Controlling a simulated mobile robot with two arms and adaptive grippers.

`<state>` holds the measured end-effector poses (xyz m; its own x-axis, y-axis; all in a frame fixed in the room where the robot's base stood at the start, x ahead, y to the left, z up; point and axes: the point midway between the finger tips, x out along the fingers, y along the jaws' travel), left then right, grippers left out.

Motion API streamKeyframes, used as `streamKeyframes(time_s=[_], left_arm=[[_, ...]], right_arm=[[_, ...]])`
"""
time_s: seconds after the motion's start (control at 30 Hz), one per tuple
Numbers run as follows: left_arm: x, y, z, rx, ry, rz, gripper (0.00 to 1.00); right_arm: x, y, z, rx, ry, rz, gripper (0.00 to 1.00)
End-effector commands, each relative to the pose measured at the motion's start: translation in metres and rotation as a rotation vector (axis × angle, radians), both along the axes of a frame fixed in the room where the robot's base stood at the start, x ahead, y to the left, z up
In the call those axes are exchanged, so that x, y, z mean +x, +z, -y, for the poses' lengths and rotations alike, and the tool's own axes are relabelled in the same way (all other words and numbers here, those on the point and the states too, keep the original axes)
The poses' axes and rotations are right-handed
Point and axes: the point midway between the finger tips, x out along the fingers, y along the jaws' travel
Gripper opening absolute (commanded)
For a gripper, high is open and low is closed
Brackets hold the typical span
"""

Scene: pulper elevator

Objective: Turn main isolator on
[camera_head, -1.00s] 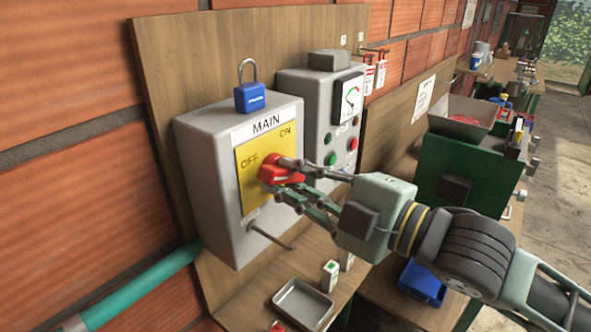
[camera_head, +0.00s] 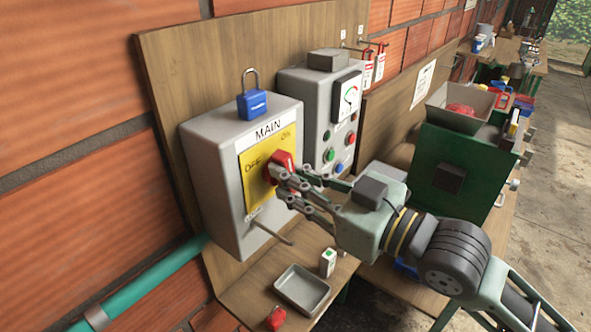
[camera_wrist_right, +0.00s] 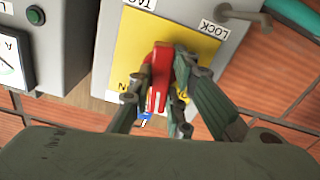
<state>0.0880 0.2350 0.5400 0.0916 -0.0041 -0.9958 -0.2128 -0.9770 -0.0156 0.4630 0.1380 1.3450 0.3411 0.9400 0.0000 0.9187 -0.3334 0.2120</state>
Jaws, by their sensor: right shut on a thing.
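The main isolator is a grey box (camera_head: 212,178) marked MAIN, with a yellow plate (camera_head: 254,193) lettered OFF at left and ON at upper right. Its red handle (camera_head: 283,166) stands up from the plate, tilted. My right gripper (camera_head: 280,182) is shut on the red handle. In the right wrist view the red handle (camera_wrist_right: 160,72) lies between the fingers, which partly hide the plate and its lettering. A blue padlock (camera_head: 252,103) sits on top of the box, with its shackle up. My left gripper is not in view.
A grey control box (camera_head: 310,110) with a gauge and buttons stands just right of the isolator. A bare rod (camera_head: 272,233) sticks out below the plate. A metal tray (camera_head: 301,290) and a small white box (camera_head: 327,262) lie on the shelf below. A green machine (camera_head: 455,165) stands further right.

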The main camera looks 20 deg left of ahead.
Motion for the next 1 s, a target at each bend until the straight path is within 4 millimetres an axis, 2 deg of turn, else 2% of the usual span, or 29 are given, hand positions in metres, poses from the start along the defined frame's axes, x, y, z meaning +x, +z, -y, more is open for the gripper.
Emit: streamKeyframes(time_s=[0.1, 0.4, 0.97, 1.0], left_arm=[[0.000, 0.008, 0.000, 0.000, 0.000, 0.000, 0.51], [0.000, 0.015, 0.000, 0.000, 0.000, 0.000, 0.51], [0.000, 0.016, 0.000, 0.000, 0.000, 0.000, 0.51], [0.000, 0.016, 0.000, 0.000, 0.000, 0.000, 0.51]], right_arm=[[0.000, 0.001, 0.000, 0.025, 0.001, -0.076, 0.00], [0.000, 0.000, 0.000, 0.066, 0.000, -0.189, 0.00], [0.000, -0.001, 0.000, 0.079, 0.000, -0.220, 0.00], [0.000, -0.001, 0.000, 0.079, 0.000, -0.220, 0.18]])
